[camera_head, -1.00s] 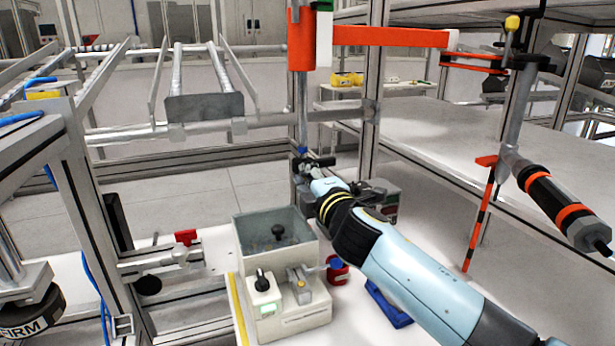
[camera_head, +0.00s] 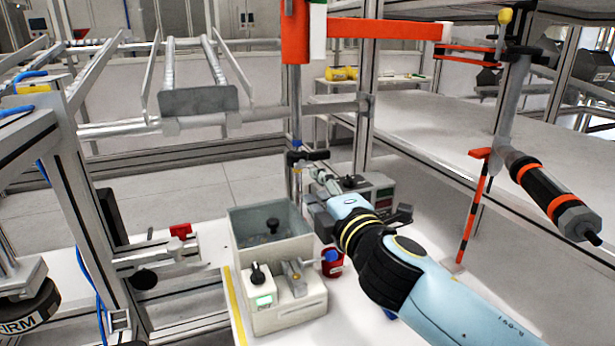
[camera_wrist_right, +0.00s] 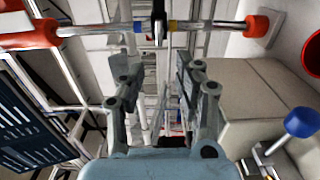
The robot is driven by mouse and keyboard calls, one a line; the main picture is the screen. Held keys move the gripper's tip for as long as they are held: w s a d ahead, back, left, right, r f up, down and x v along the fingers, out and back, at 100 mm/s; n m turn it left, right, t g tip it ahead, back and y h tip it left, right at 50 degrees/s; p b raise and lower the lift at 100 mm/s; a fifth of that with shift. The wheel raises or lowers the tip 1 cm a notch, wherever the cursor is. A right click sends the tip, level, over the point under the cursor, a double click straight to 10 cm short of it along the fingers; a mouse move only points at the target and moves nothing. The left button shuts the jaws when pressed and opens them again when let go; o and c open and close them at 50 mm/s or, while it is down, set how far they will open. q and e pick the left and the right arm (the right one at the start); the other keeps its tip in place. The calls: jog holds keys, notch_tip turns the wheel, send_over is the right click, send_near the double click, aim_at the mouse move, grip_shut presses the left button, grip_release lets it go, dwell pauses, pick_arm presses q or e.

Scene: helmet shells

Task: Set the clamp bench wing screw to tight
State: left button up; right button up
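A dark cross-shaped piece (camera_head: 307,157) sits on an upright metal rod with a blue collar, below an orange sleeve (camera_head: 297,40). It may be the wing screw; its setting is too small to read. In the right wrist view a dark piece (camera_wrist_right: 158,22) stands at the middle of this rod, between blue and yellow bands. My right gripper (camera_head: 319,179) is just below and right of it in the head view. In the right wrist view the right gripper (camera_wrist_right: 157,72) has its fingers apart, with nothing held between them.
A dark instrument box (camera_head: 378,187) is behind my right wrist. A striped orange post (camera_head: 474,215) stands at right.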

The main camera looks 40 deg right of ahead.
jog(key=shift+v, duration=1.7)
